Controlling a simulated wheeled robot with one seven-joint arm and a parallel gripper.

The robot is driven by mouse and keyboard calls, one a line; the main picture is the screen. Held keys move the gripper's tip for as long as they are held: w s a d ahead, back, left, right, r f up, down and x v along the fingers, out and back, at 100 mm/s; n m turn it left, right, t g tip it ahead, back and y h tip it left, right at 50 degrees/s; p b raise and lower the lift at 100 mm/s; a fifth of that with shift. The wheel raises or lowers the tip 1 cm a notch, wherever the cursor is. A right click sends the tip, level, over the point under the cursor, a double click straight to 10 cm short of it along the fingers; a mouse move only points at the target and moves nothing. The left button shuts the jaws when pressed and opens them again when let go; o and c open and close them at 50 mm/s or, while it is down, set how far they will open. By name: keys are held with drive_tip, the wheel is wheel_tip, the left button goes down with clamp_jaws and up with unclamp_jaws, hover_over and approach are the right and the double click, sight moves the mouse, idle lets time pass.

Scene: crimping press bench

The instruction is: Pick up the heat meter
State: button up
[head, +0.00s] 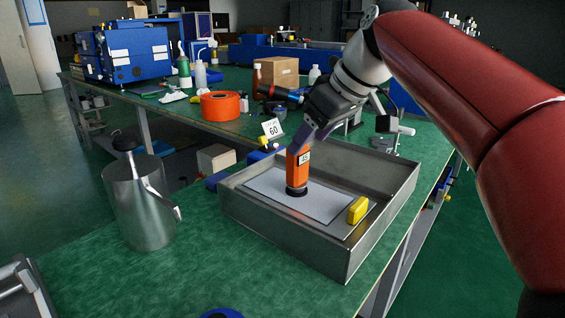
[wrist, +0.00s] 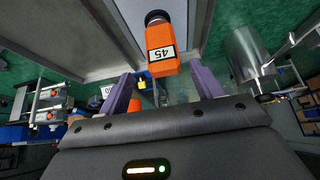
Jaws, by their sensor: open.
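The heat meter, which I take to be the orange block with a black round end and a white label reading 45 (head: 298,170), stands upright in the metal tray (head: 283,245), on a pale sheet. It also shows in the wrist view (wrist: 168,38), just beyond my fingertips and between their lines. My gripper (head: 301,143) is open, its purple fingers close above the meter's top. In the wrist view, my gripper (wrist: 163,72) has a clear gap between its fingers. Whether a finger touches the meter I cannot tell.
A yellow block (head: 358,210) lies in the tray near its right wall. A steel jug (head: 140,205) stands left of the tray. Behind are a card reading 60 (head: 272,128), an orange spool (head: 220,105) and a cardboard box (head: 276,72). The green bench between jug and tray is clear.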

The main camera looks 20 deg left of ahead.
sight(293, 162)
drive_tip(key=x, duration=0.5)
drive_tip(key=b+x, duration=0.1)
drive_tip(key=x, duration=0.1)
drive_tip(key=shift+s+a+f, duration=0.15)
drive_tip(key=shift+s+f, duration=0.1)
drive_tip(key=shift+f, duration=0.15)
drive_tip(key=c, duration=1.2)
drive_tip(key=shift+r, duration=0.15)
wheel_tip(293, 162, up, 10)
drive_tip(key=shift+f+p, duration=0.1)
drive_tip(key=shift+p, duration=0.85)
